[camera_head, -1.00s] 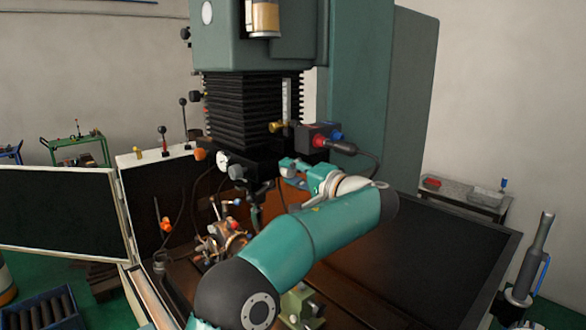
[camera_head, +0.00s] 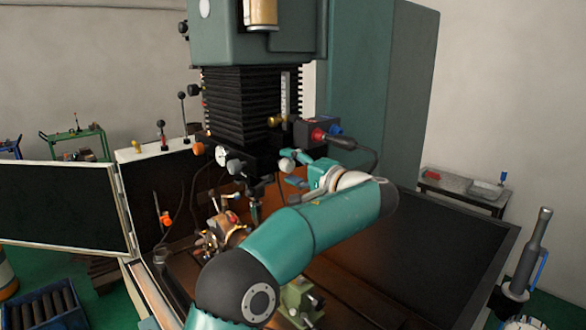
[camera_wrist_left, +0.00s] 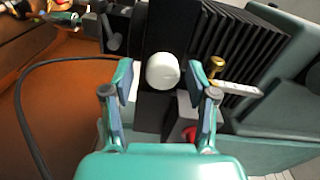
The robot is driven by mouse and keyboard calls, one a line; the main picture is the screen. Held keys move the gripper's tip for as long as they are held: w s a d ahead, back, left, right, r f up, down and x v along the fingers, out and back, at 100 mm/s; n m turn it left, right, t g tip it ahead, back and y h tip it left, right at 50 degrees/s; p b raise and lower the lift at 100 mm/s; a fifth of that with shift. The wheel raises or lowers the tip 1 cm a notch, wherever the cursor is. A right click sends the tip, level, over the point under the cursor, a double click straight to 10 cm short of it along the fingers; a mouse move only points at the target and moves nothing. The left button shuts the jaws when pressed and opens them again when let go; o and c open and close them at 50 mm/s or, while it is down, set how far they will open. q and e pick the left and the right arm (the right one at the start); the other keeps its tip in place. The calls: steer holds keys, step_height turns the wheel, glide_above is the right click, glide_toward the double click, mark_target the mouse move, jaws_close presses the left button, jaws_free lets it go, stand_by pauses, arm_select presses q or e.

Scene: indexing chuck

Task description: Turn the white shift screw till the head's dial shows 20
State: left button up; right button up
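The white shift screw (camera_wrist_left: 162,71) is a rounded white knob on a dark block in the left wrist view. In the head view it shows as a small white stub (camera_head: 286,165) under the machine's head. My left gripper (camera_head: 294,168) is at the screw. In the left wrist view its two teal fingers (camera_wrist_left: 167,92) stand apart on either side of the knob, with visible gaps, so it is open. A small white round dial (camera_head: 221,155) sits on the head to the left; its reading is too small to make out. My right gripper is out of view.
A dark box with a red button (camera_head: 318,134) and a cable hangs just right of the screw. A brass knob (camera_wrist_left: 216,66) is close to the right finger. Below the head, a metal fixture (camera_head: 222,232) stands on the machine bed.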

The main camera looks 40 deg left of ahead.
arm_select(q)
steer(key=shift+s+d+r, duration=0.1)
steer(key=s+d, duration=0.1)
steer(key=d, duration=1)
steer(key=shift+d, duration=0.4)
